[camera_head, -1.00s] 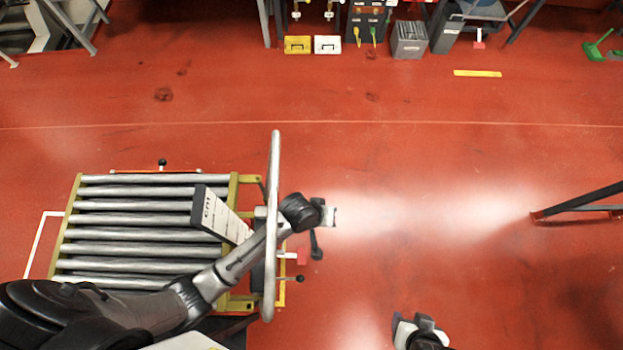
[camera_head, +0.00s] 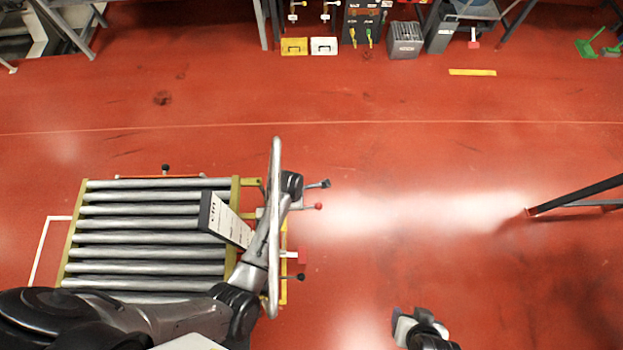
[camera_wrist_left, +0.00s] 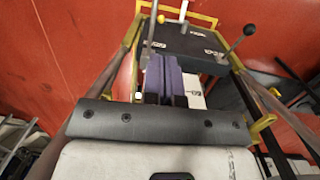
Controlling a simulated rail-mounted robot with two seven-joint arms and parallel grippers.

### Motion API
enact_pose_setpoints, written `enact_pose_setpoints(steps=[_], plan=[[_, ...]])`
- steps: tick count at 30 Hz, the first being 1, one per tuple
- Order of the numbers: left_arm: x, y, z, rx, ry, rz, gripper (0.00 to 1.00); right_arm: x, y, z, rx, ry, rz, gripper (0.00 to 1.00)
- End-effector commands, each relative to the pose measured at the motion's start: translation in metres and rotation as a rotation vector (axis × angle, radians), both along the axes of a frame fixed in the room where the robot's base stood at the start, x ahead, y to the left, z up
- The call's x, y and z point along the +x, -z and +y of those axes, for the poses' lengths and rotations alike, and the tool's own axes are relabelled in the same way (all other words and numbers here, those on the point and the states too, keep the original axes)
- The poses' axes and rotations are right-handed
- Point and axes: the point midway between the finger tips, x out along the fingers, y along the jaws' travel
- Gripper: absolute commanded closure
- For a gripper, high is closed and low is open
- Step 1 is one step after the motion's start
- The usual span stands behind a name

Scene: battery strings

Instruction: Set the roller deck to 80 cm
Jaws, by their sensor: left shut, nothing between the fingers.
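The roller deck (camera_head: 150,210) is at the left in the head view, a row of silver rollers in a yellow frame. A tilted sign with centimetre lettering (camera_head: 228,220) stands over its right side. A large grey wheel (camera_head: 275,165), seen nearly edge-on, stands at that end. Beside it are a lever with a red knob (camera_head: 319,206) and one with a black knob (camera_head: 300,277). My left arm reaches past the wheel. In the wrist view my left gripper (camera_wrist_left: 168,72) is shut and empty, in front of a dark labelled panel (camera_wrist_left: 195,42). My right gripper (camera_head: 420,330) is at the bottom edge, its jaws unclear.
A black-knobbed lever (camera_head: 165,168) stands at the deck's far edge. A dark metal leg (camera_head: 575,197) is at the right. Yellow and white boxes (camera_head: 309,46) and a grey bin (camera_head: 404,40) stand at the back. The red floor between is clear.

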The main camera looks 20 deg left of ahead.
Motion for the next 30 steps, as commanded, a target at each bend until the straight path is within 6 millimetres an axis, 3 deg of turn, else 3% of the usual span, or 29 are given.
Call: enact_pose_setpoints(steps=[8, 24, 30], plan=[[0.001, 0.008, -0.001, 0.000, 0.004, -0.002, 1.00, 0.000, 0.004, -0.001, -0.003, -0.001, 0.001, 0.39], [0.011, 0.102, -0.009, 0.001, 0.004, 0.000, 1.00, 0.000, 0.039, 0.002, 0.007, 0.004, 0.001, 0.39], [0.023, 0.114, -0.026, 0.000, 0.004, -0.004, 1.00, 0.000, 0.048, 0.003, 0.009, 0.006, 0.002, 0.39]])
